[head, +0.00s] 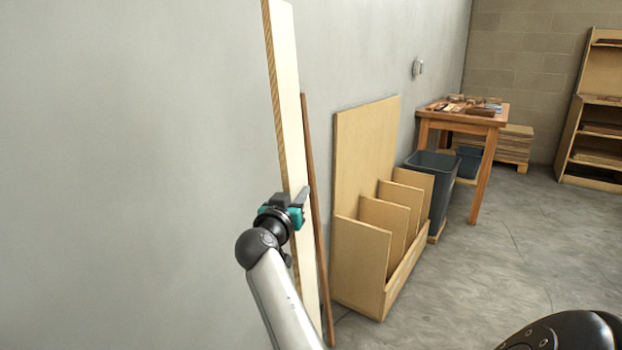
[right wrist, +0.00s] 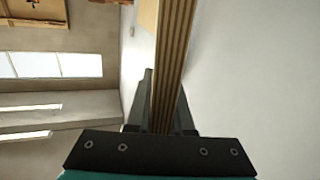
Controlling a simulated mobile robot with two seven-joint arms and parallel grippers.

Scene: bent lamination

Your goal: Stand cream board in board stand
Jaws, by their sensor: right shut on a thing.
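The cream board (head: 288,100) is long and upright with a slight tilt, close along the grey wall. Its top runs out of the head view and its striped laminated edge shows. My right gripper (head: 298,203) is shut on this board, with the jaws on either side of it. In the right wrist view the striped edge of the board (right wrist: 173,50) runs up between the fingers of the gripper (right wrist: 165,105). The wooden board stand (head: 358,265) is on the floor to the right of the board, with a tall back panel and several upright dividers. My left gripper is not in view.
A thin brown strip (head: 316,220) leans on the wall between the board and the stand. A dark grey bin (head: 438,180) and a wooden table (head: 460,118) with small items are behind the stand. The concrete floor (head: 480,270) to the right is clear.

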